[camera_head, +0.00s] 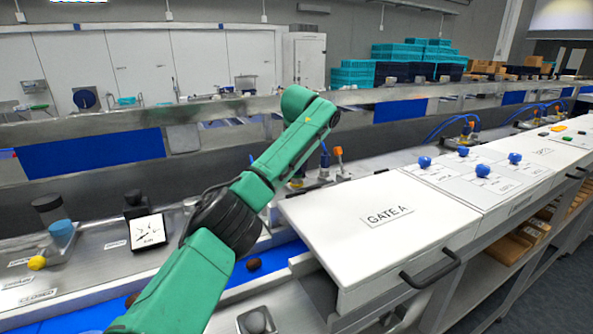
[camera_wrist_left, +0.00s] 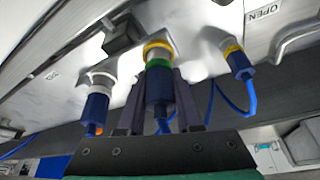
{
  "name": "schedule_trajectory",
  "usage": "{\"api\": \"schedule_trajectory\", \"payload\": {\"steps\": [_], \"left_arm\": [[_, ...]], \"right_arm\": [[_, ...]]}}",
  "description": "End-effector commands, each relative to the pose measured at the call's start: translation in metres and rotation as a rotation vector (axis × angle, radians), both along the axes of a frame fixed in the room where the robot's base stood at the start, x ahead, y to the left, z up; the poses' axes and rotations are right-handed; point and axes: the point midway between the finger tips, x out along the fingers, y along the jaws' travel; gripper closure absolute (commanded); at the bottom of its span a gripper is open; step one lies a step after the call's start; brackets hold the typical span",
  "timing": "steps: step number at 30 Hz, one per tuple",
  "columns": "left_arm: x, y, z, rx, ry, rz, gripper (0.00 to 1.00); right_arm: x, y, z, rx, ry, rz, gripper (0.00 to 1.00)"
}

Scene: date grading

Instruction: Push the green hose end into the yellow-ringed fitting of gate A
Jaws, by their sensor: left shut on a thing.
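In the left wrist view my left gripper (camera_wrist_left: 157,84) is shut on the green hose end (camera_wrist_left: 158,64), a dark blue connector with a green band. The yellow-ringed fitting (camera_wrist_left: 158,45) is directly above the green band, in line with the hose end. They look to be touching, but I cannot tell how deep the hose end sits. In the head view my left arm reaches over to the far side of the white gate A (camera_head: 345,215), where the gripper is mostly hidden. My right gripper is not in view.
In the wrist view, a blue connector (camera_wrist_left: 95,107) hangs from a white-ringed fitting at left, and another (camera_wrist_left: 240,66) from a yellow-ringed one at right, beside a blue hose loop. In the head view, blue knobs (camera_head: 463,152) stand on the panel beyond gate A.

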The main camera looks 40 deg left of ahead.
Motion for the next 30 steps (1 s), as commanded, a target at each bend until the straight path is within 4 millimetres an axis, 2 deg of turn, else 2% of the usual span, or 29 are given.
{"api": "schedule_trajectory", "payload": {"steps": [7,8,9,10,11,17,19,30], "left_arm": [[0.0,0.0,0.0,0.0,0.0,0.0,0.86],[-0.0001,0.0001,0.0,0.0,0.0,0.0,0.62],[-0.0001,0.0001,0.0,0.0,0.0,0.0,0.47],[-0.0001,0.0001,0.0,0.0,0.0,0.0,0.36],[-0.0001,0.0001,0.0,0.0,0.0,0.0,0.31],[-0.0001,0.0001,0.0,0.0,0.0,0.0,0.31],[0.0,0.0001,-0.0001,0.0,0.0,0.0,0.12],[0.0,0.0,0.0048,0.0,0.0,0.0,0.11]], "right_arm": [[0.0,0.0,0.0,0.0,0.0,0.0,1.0],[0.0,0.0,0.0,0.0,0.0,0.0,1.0],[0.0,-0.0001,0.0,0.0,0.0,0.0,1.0],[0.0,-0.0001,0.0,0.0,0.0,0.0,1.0],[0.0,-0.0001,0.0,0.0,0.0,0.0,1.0],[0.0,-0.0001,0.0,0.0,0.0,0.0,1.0],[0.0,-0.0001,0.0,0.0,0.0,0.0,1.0],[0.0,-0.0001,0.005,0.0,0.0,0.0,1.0]]}}
